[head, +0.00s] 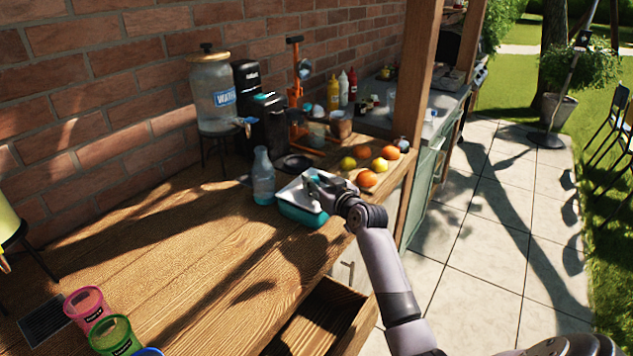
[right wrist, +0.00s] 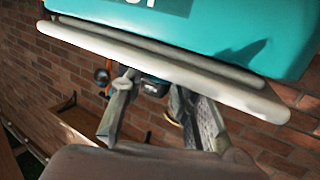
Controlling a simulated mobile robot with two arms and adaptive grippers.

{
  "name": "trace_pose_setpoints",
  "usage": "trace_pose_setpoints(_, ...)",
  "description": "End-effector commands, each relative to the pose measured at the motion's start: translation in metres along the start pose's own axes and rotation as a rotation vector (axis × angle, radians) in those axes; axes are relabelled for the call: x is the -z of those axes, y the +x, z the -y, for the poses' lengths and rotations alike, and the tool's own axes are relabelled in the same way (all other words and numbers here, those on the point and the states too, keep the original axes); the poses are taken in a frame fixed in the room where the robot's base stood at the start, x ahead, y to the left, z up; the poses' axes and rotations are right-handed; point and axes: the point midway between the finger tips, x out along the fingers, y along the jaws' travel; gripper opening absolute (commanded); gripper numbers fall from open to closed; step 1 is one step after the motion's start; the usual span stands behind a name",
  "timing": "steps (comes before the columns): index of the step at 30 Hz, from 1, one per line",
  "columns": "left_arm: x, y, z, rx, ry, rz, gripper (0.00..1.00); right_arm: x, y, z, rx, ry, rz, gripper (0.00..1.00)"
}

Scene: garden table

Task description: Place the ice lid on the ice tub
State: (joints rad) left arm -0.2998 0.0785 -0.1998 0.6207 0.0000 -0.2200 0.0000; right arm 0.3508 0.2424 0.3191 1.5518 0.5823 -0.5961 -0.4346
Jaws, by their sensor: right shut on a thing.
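The ice tub (head: 297,213) is a teal box on the wooden table, next to a glass bottle. The white ice lid (head: 292,190) lies over the tub's top, partly hidden by my right gripper (head: 324,190). In the right wrist view, the teal tub (right wrist: 210,30) fills the top and the lid's pale edge (right wrist: 170,68) runs along it at a slight slant. I cannot tell whether the lid is fully seated. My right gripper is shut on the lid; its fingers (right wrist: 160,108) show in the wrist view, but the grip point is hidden. My left gripper is not in view.
The glass bottle (head: 263,178) stands close left of the tub. Oranges and lemons (head: 367,179) lie behind it to the right. A water dispenser (head: 213,92) and black coffee machine (head: 262,108) stand at the wall. An open drawer (head: 318,322) juts out below. The table's middle is clear.

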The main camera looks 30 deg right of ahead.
Motion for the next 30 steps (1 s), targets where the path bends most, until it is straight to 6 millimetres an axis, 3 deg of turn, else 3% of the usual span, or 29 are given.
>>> trace_pose_setpoints(14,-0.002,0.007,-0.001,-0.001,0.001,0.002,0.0,-0.009,0.001,0.0,-0.001,-0.002,0.0,0.0)
trace_pose_setpoints(15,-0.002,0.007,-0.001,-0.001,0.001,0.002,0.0,-0.01,0.001,0.0,0.0,-0.002,0.0,0.29)
trace_pose_setpoints(24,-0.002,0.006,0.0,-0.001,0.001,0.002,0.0,-0.009,0.001,0.0,0.0,-0.001,0.0,0.48)
trace_pose_setpoints(30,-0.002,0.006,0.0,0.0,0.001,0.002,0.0,-0.008,0.001,0.0,0.0,-0.001,0.0,0.48)
